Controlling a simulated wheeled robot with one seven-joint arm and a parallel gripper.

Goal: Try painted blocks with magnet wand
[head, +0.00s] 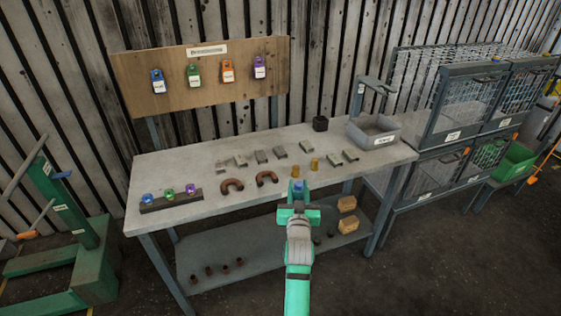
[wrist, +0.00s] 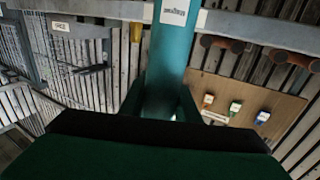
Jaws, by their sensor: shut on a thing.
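My gripper (head: 298,208) is at the front edge of the workbench, shut on a teal rod. In the wrist view this rod (wrist: 172,60) carries a white label and runs up between the fingers; it looks like the magnet wand, but I cannot read the label. In the head view a small blue piece shows just beyond the jaws. Several small blocks lie on the bench, grey ones such as this grey block (head: 279,152) and yellowish ones such as this yellowish block (head: 314,164). They lie beyond the gripper and appear apart from it.
Two brown horseshoe shapes (head: 231,185) lie left of the gripper. A dark rack (head: 170,202) holds blue, green and purple pieces. A labelled grey tray (head: 393,133) and black cube (head: 320,124) stand at the back right. Coloured tags hang on a wooden board (head: 130,80). Wire cages (head: 460,100) stand right.

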